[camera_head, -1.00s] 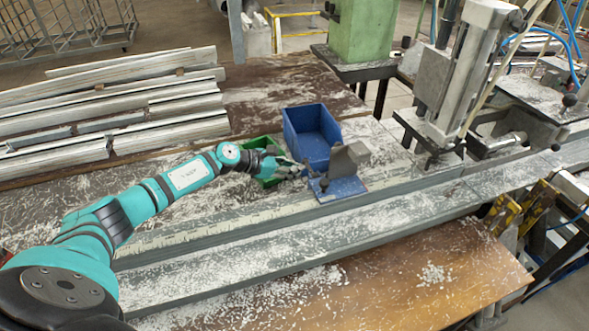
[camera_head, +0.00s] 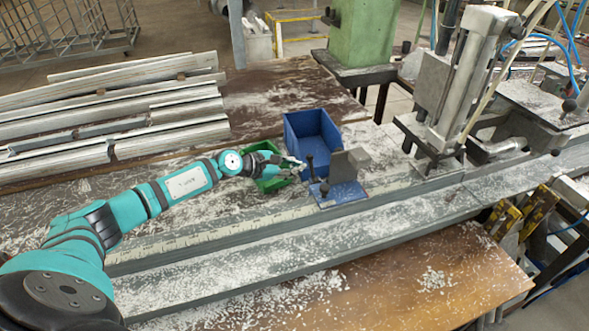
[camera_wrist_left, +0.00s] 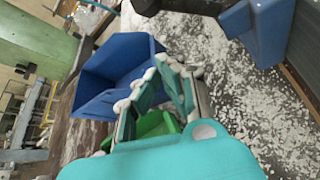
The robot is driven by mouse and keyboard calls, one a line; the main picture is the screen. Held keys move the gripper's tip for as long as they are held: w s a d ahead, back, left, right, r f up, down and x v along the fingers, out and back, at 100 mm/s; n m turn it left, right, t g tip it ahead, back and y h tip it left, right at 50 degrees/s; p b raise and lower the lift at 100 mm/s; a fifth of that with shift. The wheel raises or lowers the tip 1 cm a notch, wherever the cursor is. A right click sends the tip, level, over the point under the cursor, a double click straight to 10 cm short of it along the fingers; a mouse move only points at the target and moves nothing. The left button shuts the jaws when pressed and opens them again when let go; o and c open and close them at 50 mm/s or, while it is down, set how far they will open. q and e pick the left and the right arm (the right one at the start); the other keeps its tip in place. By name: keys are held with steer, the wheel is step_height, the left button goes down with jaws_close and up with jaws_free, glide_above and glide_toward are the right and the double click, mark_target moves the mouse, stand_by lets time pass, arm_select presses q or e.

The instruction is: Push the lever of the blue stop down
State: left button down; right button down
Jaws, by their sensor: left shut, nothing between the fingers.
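The blue stop (camera_head: 343,194) sits on the grey rail with a grey block on it. Its dark lever (camera_head: 311,168) stands up at the stop's left side, knob at the top. My right gripper is not in view.
A blue bin (camera_head: 305,137) stands behind the stop, and a green bin (camera_head: 272,184) lies under my left gripper. A clamp machine (camera_head: 440,95) stands to the right. Metal profiles (camera_head: 110,105) lie at the left. White chips cover the bench.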

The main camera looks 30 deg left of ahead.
arm_select(q)
steer(key=shift+m+t+y, duration=0.4)
steer(key=shift+m+t, duration=0.1)
steer(key=shift+m, duration=0.2)
steer(key=shift+s+d+r+p, duration=0.15)
steer(key=shift+r+p, duration=0.55)
steer(key=shift+p, duration=0.1)
steer(key=shift+s+d+r+p, duration=0.15)
steer(key=shift+r+p, duration=0.6)
steer(key=shift+p, duration=0.1)
steer(key=shift+s+d+r+p, duration=0.15)
steer(key=shift+r+p, duration=0.55)
steer(key=shift+p, duration=0.1)
steer(key=v, duration=1.2)
steer(key=shift+f, duration=0.1)
